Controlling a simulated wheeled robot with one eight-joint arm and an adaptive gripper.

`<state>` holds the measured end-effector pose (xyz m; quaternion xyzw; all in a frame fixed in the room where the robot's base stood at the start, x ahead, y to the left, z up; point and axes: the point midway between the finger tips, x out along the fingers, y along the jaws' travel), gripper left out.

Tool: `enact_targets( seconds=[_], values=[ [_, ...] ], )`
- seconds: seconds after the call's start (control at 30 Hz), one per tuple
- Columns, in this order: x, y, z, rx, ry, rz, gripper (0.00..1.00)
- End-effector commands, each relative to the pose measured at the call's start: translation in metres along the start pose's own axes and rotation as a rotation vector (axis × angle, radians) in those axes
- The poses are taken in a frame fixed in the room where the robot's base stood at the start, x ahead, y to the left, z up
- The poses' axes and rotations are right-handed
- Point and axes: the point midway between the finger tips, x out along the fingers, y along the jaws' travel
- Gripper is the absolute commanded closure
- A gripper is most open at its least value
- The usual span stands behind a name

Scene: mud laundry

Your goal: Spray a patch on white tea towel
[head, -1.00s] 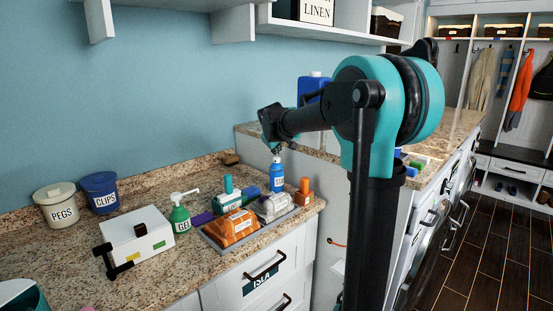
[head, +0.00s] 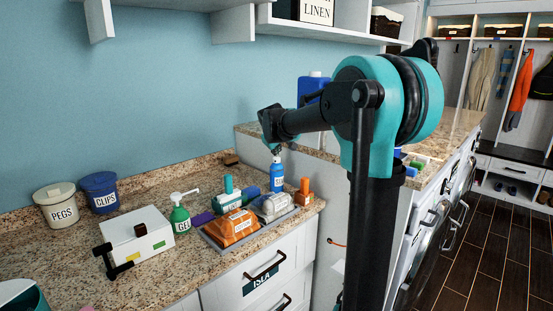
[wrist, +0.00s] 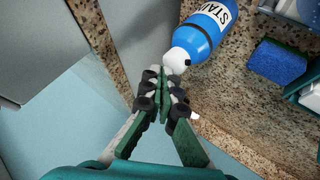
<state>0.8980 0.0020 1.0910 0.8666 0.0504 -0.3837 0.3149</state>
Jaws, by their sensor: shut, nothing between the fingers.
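My gripper (head: 277,150) is just above the bottle's top in the head view. In the wrist view, my gripper (wrist: 164,78) is shut and empty, its fingertips close to the white top. I cannot tell whether they touch it. I cannot make out a white tea towel in either view.
The grey tray (head: 219,245) also holds an orange pack, a grey pack and other bottles. A green pump bottle (head: 180,219) and a white box (head: 137,239) stand left of it. Tubs marked PEGS (head: 60,212) and CLIPS (head: 101,194) are farther left. A raised counter is behind.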

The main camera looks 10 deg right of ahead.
Motion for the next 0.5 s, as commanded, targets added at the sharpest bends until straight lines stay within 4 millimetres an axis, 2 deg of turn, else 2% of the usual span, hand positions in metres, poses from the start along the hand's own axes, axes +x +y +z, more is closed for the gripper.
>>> enact_targets(
  seconds=[0.37,0.5],
  values=[
    [-0.003,0.0022,-0.0021,0.0,0.0,0.0,1.0],
    [-0.01,0.0073,-0.0074,0.0,0.0,0.0,1.0]
  ],
)
